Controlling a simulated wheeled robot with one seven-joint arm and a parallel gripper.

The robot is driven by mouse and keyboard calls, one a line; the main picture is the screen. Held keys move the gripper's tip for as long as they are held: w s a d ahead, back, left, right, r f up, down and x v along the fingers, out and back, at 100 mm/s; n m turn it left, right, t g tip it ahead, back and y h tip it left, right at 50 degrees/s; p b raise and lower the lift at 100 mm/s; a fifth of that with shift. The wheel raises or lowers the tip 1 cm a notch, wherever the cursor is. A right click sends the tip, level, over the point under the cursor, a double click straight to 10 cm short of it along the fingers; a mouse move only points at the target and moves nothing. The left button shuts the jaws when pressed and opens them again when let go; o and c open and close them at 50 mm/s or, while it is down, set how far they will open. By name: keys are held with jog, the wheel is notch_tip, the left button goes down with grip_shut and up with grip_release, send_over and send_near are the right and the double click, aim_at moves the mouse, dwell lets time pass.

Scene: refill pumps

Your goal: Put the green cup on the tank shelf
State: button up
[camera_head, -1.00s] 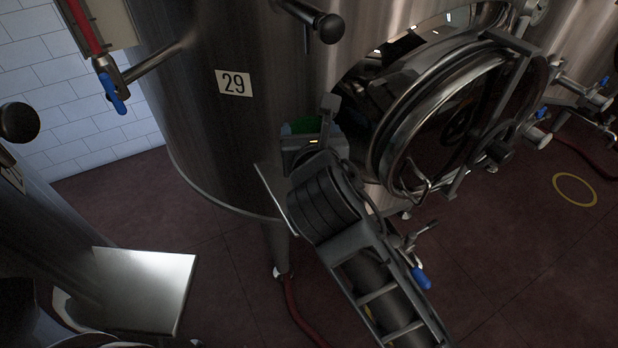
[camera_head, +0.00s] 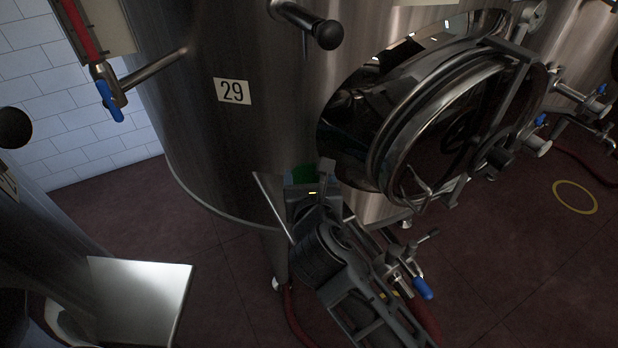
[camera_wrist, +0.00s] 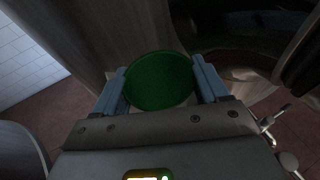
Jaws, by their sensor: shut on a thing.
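The green cup (camera_head: 302,175) shows as a small patch of green between the fingers of my gripper (camera_head: 308,178). In the wrist view the cup (camera_wrist: 158,82) is seen from above as a dark green round, with a blue-grey finger on each side. My gripper is shut on it. The tank shelf (camera_head: 271,205) is a thin metal plate on the tank marked 29, mostly hidden behind my gripper and arm. The cup is close over or at this shelf. I cannot tell whether they touch.
The steel tank (camera_head: 225,140) stands behind the cup, with its round hatch (camera_head: 450,130) to the right. A black-knobbed handle (camera_head: 325,33) sticks out above. Another metal shelf (camera_head: 135,300) is at the lower left. A blue-handled valve (camera_head: 423,288) is beside my arm.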

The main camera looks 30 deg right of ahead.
jog(key=shift+f, duration=0.2)
jog(key=o, duration=1)
jog(key=shift+r, duration=0.25)
jog(key=v, duration=1.2)
jog(key=shift+d, duration=0.1)
jog(key=shift+s, duration=0.1)
